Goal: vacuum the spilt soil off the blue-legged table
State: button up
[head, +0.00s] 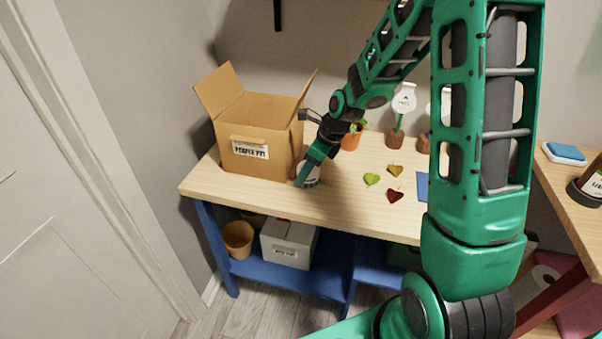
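The blue-legged table (345,205) has a pale wooden top, with a blue lower shelf beneath. My gripper (304,178) is low over the tabletop near its front left, just right of the cardboard box. A small pale rounded thing (313,174) shows right beside my fingers; I cannot tell what it is or whether I hold it. My fingers are too small and too covered to tell open from shut. I see no spilt soil on the visible tabletop; my arm hides part of its right side. No vacuum can be made out for sure.
An open, labelled cardboard box (235,152) stands left of my gripper. A green leaf (372,179), a tan leaf (395,170) and a red leaf (395,196) lie to the right. An orange pot (351,140) and a brown pot (395,139) stand behind. Another table (570,205) is at right.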

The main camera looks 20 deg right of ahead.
jog(key=shift+s+d+f, duration=0.1)
jog(key=shift+s+d, duration=0.95)
jog(key=shift+d, duration=0.4)
jog(key=shift+s+d+f, duration=0.1)
jog(key=shift+s+d, duration=1)
jog(key=shift+d, duration=0.35)
jog(key=shift+s+d, duration=1.05)
jog(key=shift+d, duration=0.4)
jog(key=shift+c, duration=0.2)
notch_tip(320, 180, up, 6)
notch_tip(320, 180, up, 3)
